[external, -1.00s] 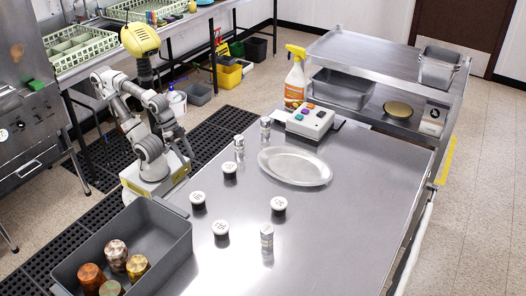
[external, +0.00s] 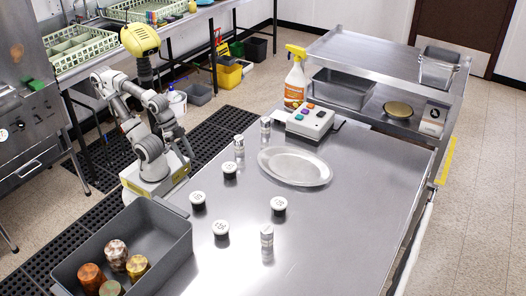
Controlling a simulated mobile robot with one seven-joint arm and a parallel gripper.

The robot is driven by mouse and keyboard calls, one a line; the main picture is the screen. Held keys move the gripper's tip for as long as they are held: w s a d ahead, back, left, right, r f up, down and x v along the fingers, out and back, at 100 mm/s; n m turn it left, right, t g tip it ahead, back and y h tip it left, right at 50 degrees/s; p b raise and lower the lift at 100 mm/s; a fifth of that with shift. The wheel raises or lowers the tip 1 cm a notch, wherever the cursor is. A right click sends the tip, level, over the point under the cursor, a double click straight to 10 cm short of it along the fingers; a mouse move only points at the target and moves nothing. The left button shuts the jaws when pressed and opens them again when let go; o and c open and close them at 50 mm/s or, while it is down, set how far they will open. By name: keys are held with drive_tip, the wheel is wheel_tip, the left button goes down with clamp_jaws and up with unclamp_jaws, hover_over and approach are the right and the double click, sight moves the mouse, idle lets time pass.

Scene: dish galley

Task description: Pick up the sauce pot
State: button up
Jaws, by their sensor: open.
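Several small dark pots with white lids stand upright on the steel table, and I cannot read their labels to tell which is the sauce pot. One pot (external: 198,201) is nearest my arm, another pot (external: 221,230) is in front of it, a third pot (external: 279,206) is to the right, and one more pot (external: 230,171) is farther back. My gripper (external: 178,142) is by the table's left edge, apart from all the pots. It is open and appears empty; its fingers are small and hard to make out.
Slim shakers (external: 239,147) stand among the pots. An oval metal platter (external: 295,167), a button box (external: 310,122) and a spray bottle (external: 295,80) are farther back. The table's right side is clear.

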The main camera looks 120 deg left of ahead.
drive_tip(key=o, duration=0.8)
drive_tip(key=shift+c, duration=0.2)
wheel_tip(320, 180, up, 21)
drive_tip(key=m+g+p, duration=0.6)
drive_tip(key=m+p, duration=1.4)
drive_tip(key=p, duration=1.1)
hover_over(229, 166)
drive_tip(key=f+b, duration=0.1)
drive_tip(key=f, duration=1.1)
drive_tip(key=shift+w+f+b, duration=0.1)
drive_tip(key=shift+w+b, duration=0.1)
drive_tip(key=shift+b, duration=0.15)
drive_tip(key=shift+s+f+b, duration=0.15)
drive_tip(key=shift+f+b, duration=0.15)
drive_tip(key=shift+f, duration=2.25)
